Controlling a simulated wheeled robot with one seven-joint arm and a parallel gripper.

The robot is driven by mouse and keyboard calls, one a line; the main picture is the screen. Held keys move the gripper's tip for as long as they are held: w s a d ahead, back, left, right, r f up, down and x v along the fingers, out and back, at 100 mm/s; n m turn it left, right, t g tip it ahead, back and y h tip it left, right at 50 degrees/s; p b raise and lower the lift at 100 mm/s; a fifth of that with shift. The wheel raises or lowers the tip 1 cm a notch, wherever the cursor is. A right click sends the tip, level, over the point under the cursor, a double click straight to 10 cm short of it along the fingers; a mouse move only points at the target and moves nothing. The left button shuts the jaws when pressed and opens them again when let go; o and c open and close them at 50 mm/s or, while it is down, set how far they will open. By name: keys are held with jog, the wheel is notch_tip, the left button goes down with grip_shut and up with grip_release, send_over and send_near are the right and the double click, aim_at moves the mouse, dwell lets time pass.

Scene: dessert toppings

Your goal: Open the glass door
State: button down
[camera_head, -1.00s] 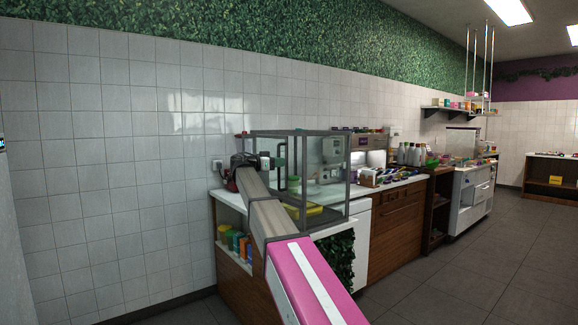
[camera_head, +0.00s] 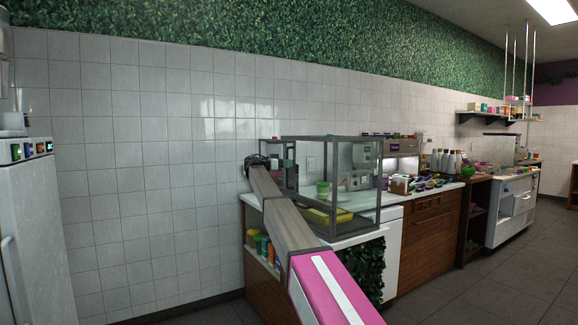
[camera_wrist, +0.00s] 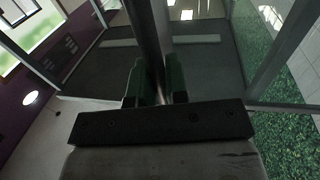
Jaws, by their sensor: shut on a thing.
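The glass case (camera_head: 340,222) stands on the counter, with a dark frame and clear panes. Its glass door (camera_head: 291,165) is at the left end, beside my gripper; from the head view I cannot tell how far it stands open. My gripper (camera_wrist: 161,85) is shut on an upright dark bar of the door, which runs up between the green finger pads in the wrist view. In the head view my arm reaches from the bottom to the case's left end, and my gripper's fingers are hidden there.
A white cabinet (camera_head: 35,230) stands at the far left. Bottles (camera_head: 450,161) and small containers line the counter to the right. The floor at right is clear.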

jog(key=c, duration=1.1)
grip_release()
jog(key=shift+c, duration=0.2)
jog(key=v, duration=1)
jog(key=shift+a, duration=0.4)
jog(key=shift+s, duration=0.15)
jog(key=s+d+f+n+g+y, duration=0.1)
jog(key=s+d+f+n+y, duration=0.35)
jog(key=f, duration=0.85)
jog(key=s+d+f+n+y, duration=0.1)
jog(key=s+d+f+n, duration=0.1)
jog(key=s+d+f, duration=0.65)
jog(key=s+d+f+n+g+y, duration=0.1)
jog(key=s+d+f+n+y, duration=0.4)
jog(key=f, duration=1.2)
jog(key=s+f+n+y, duration=0.1)
jog(key=s+f+y, duration=0.1)
jog(key=s+f, duration=0.4)
jog(key=s+f+n+g+y, duration=0.1)
jog(key=s+f, duration=0.6)
jog(key=s, duration=1)
jog(key=s+f+n+g+y, duration=0.1)
jog(key=s+f+y, duration=0.3)
jog(key=s+f, duration=0.3)
jog(key=s, duration=0.4)
jog(key=shift+s+a+n, duration=0.2)
jog(key=shift+s+n, duration=0.05)
jog(key=shift+n, duration=0.1)
